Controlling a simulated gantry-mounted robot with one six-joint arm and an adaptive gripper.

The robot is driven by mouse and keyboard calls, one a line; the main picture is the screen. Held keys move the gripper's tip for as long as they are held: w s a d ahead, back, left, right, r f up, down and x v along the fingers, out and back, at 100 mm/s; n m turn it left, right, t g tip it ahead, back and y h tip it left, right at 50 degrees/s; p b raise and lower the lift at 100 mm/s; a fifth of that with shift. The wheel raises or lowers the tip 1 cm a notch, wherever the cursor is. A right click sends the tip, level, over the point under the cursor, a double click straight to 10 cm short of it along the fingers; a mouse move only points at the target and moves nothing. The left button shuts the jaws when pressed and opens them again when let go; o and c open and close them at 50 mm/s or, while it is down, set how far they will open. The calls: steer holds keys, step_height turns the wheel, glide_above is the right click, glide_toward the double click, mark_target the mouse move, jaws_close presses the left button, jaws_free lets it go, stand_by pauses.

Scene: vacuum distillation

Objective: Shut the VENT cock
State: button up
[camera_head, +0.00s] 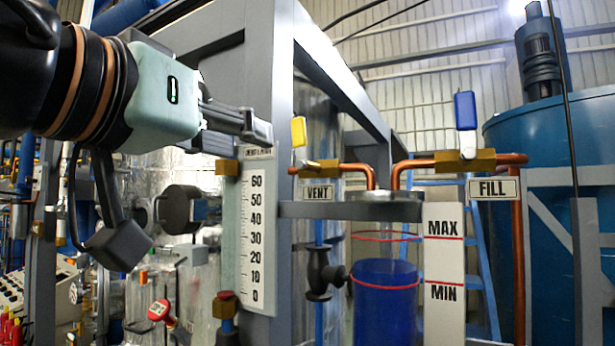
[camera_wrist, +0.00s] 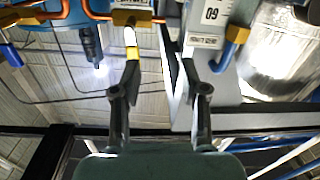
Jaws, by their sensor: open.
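The VENT cock has a yellow handle (camera_head: 299,131) standing upright above its brass body (camera_head: 322,168), across the horizontal copper pipe. Its label VENT (camera_head: 318,192) hangs just below. My gripper (camera_head: 258,128) comes in from the left, its fingertips a little left of the handle. In the wrist view my gripper (camera_wrist: 160,64) is open, with a wide empty gap between the fingers. There the yellow handle (camera_wrist: 137,66) shows by the left fingertip, partly hidden by it, with the brass body (camera_wrist: 131,18) beyond. I cannot tell whether finger and handle touch.
The FILL cock with an upright blue handle (camera_head: 465,110) stands to the right on its copper pipe. A scale plate (camera_head: 257,225) and grey frame post (camera_head: 284,60) stand close by my gripper. A vessel with blue liquid (camera_head: 385,300) and a MAX/MIN plate (camera_head: 444,265) are below.

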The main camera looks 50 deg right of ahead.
mark_target(297, 125)
steer(key=shift+m+g, duration=0.4)
steer(key=shift+g, duration=0.2)
steer(key=d+r, duration=0.1)
steer(key=d, duration=0.1)
steer(key=s+d+p, duration=0.1)
steer(key=d, duration=0.2)
steer(key=d+r, duration=0.1)
steer(key=d, duration=0.2)
steer(key=shift+s+d+r, duration=0.15)
steer(key=shift+d+r, duration=0.05)
steer(key=shift+r, duration=0.1)
steer(key=shift+r+p, duration=0.1)
steer(key=shift+p, duration=0.25)
jaws_close()
